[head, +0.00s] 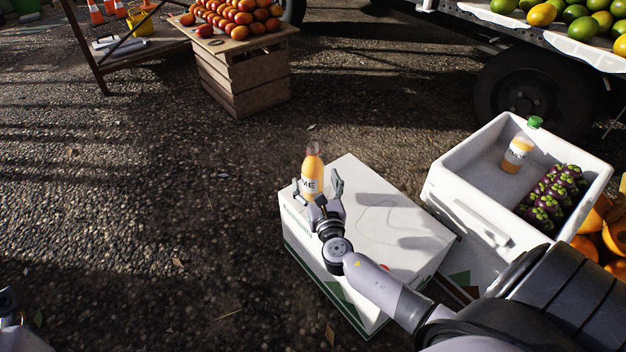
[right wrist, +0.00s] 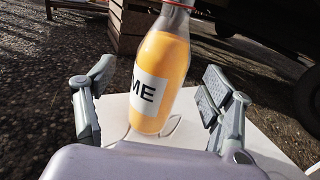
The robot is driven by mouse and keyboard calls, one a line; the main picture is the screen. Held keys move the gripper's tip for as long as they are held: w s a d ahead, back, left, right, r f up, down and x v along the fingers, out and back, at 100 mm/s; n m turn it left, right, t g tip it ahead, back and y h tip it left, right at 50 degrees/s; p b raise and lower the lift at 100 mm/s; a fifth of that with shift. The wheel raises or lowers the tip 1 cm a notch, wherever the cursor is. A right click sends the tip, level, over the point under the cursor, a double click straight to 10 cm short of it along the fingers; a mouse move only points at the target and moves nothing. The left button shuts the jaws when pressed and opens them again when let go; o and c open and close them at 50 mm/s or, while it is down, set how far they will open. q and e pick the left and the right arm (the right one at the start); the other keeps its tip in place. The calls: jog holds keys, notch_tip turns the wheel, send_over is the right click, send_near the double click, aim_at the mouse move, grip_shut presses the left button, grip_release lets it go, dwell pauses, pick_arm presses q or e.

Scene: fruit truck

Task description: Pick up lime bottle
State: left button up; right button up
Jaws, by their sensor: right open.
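An orange bottle with a white label reading "ME" (head: 312,172) stands on the white box (head: 385,215) near its far left corner. My right gripper (head: 320,190) is open, with one finger on each side of the bottle. In the right wrist view, the bottle (right wrist: 161,75) stands upright between the two fingers (right wrist: 158,105), with a visible gap on both sides. The bottle's base is partly hidden by my gripper in the head view. At the far lower left edge of the head view, a small part of my left arm shows; its fingers cannot be made out.
A white crate (head: 470,205) to the right holds another bottle with a green cap (head: 517,155) and several purple mangosteens (head: 552,195). Orange fruit (head: 615,230) lies at the right edge. A wooden crate stand (head: 240,75) with red fruit is at the back. Open ground lies left.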

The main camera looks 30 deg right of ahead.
aim_at(313, 169)
jog(key=b+x, duration=0.1)
jog(key=x, duration=0.3)
jog(key=shift+w+d+b, duration=0.3)
jog(key=shift+w+b, duration=0.05)
jog(key=shift+c, duration=0.5)
jog(key=shift+r, duration=0.1)
jog(key=c, duration=1.6)
